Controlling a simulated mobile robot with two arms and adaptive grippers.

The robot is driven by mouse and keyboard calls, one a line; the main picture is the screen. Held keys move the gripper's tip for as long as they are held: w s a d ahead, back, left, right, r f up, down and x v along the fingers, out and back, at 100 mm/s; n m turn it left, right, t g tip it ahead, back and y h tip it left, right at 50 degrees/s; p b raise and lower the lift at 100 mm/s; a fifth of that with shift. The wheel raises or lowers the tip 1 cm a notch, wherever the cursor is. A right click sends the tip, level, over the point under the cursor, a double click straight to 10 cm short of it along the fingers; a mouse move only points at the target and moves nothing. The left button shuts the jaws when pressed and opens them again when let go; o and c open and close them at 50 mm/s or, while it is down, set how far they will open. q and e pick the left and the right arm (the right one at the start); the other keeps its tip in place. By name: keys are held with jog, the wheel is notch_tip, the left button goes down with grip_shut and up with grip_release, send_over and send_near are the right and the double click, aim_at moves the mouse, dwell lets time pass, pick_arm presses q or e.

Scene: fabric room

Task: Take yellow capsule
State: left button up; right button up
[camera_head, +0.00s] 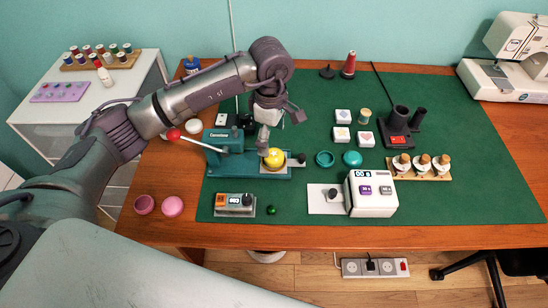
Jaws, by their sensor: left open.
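The yellow capsule (274,158) is a small round yellow piece. It sits on the bed of a teal press (228,145) at the left of the green mat. My left gripper (277,128) is open and hangs just above the capsule, pointing down. It appears empty, and I cannot tell whether its fingers touch the capsule. The press lever ends in a red knob (173,134) to the left. My right gripper is out of view.
A teal dish (325,158) and a teal lid (352,159) lie right of the press.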

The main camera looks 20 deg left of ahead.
aim_at(274, 153)
pick_arm(q)
jog(key=f, duration=0.4)
jog(key=d+f+p, duration=0.1)
jog(key=shift+s+f, duration=0.1)
jog(key=shift+f, duration=0.3)
jog(key=shift+a+f, duration=0.1)
jog(key=shift+f, duration=0.45)
jog(key=c, duration=1.2)
